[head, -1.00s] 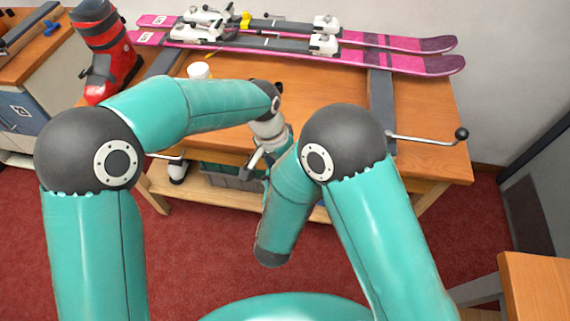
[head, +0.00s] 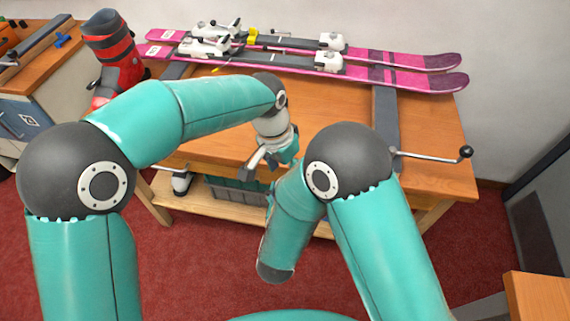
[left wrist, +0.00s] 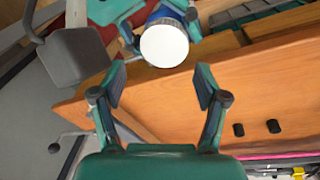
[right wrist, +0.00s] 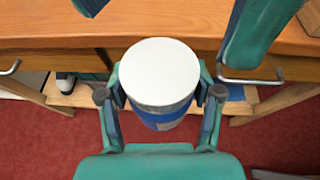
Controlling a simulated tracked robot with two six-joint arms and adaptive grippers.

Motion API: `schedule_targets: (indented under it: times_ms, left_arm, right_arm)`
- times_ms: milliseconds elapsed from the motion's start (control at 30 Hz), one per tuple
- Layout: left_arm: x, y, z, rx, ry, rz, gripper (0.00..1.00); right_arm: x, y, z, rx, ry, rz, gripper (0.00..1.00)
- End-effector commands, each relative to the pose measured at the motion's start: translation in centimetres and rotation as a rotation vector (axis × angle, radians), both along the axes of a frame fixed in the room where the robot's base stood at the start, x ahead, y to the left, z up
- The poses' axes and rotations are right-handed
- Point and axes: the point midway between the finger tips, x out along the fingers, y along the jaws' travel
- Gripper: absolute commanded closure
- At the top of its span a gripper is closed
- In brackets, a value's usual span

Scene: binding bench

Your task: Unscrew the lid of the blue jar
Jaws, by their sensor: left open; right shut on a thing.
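The blue jar (right wrist: 162,118) has a blue body and a broad white lid (right wrist: 160,70). In the right wrist view my right gripper (right wrist: 160,92) is shut around the jar's body, with the lid above the fingers. The jar (left wrist: 178,8) and its lid (left wrist: 164,43) also show at the top of the left wrist view. My left gripper (left wrist: 160,86) is open and empty, its fingers apart and the lid beyond their tips. In the head view the left gripper (head: 258,162) is at the bench's front edge. I cannot make out the jar there; arms hide that area.
The wooden bench (head: 330,110) carries pink skis (head: 405,75) along its back. A crank handle (head: 440,155) sticks out at its right. A red boot (head: 115,55) stands at the left. A grey crate (head: 235,193) sits on the shelf below. The bench's right part is clear.

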Motion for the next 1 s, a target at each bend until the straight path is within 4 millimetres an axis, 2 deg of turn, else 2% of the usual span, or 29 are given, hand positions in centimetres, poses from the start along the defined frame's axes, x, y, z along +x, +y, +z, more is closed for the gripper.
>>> schedule_targets:
  times_ms: [167, 500, 633, 833, 1000]
  left_arm:
    - [0.3, 0.0, 1.2, 0.005, -0.03, -0.188, 0.27]
    - [0.8, 0.5, 4.9, 0.017, -0.105, -0.84, 0.27]
    - [0.7, 0.8, 6.0, 0.016, -0.12, -1.051, 0.27]
    - [0.6, 1.0, 6.8, 0.012, -0.13, -1.231, 0.27]
    - [0.6, 1.0, 5.9, 0.011, -0.13, -1.263, 0.27]
  right_arm:
    - [0.0, 0.0, 0.1, 0.0, -0.001, 0.0, 1.0]
    - [0.0, 0.0, 0.1, 0.001, -0.001, 0.0, 1.0]
    - [0.0, 0.0, 0.1, 0.001, -0.001, 0.0, 1.0]
    - [0.0, 0.0, 0.1, 0.001, -0.001, 0.0, 1.0]
    - [0.0, 0.0, 0.1, 0.001, -0.001, 0.0, 1.0]
